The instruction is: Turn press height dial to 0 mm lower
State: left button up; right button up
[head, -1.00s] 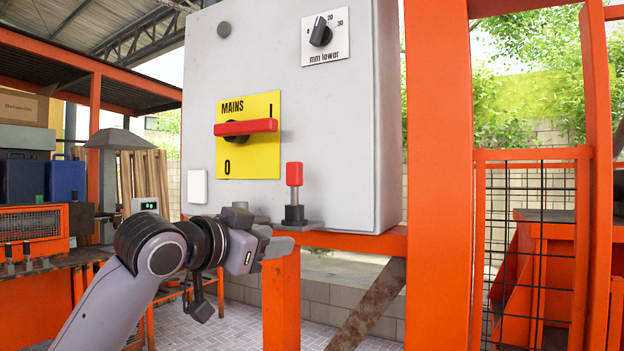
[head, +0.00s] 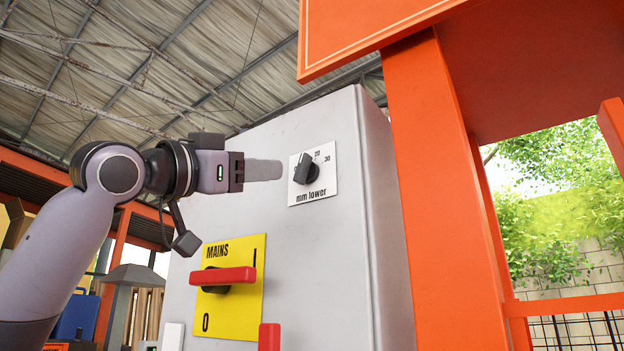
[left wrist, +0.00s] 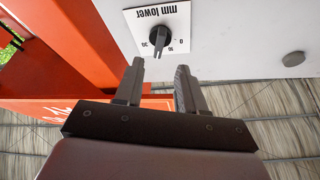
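The press height dial is a black knob (head: 306,168) on a white plate marked "mm lower" (head: 322,187) on the grey cabinet. Its pointer is up near the 20 mark, away from 0. In the left wrist view the knob (left wrist: 159,38) appears upside down, beyond the fingertips and roughly centred between them. My left gripper (head: 276,170) is level with the dial, just left of it in the head view. In the left wrist view its two fingers (left wrist: 160,67) are spread with nothing between them. They look apart from the knob. My right gripper is not in view.
Below the dial is a yellow MAINS plate (head: 247,308) with a red handle (head: 226,276) lying horizontal. A red-topped knob (head: 269,337) stands lower down. An orange post (head: 450,200) rises right of the grey cabinet (head: 345,260). A round grey button (left wrist: 293,58) shows on the cabinet.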

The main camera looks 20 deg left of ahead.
aim_at(298, 169)
pick_arm(q)
jog(key=p+x, duration=0.3)
jog(key=x, duration=0.4)
jog(key=shift+w+d, duration=0.2)
jog(key=shift+w, duration=0.15)
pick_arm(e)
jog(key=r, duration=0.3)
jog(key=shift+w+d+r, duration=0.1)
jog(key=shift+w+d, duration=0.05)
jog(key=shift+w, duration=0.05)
pick_arm(q)
grip_shut()
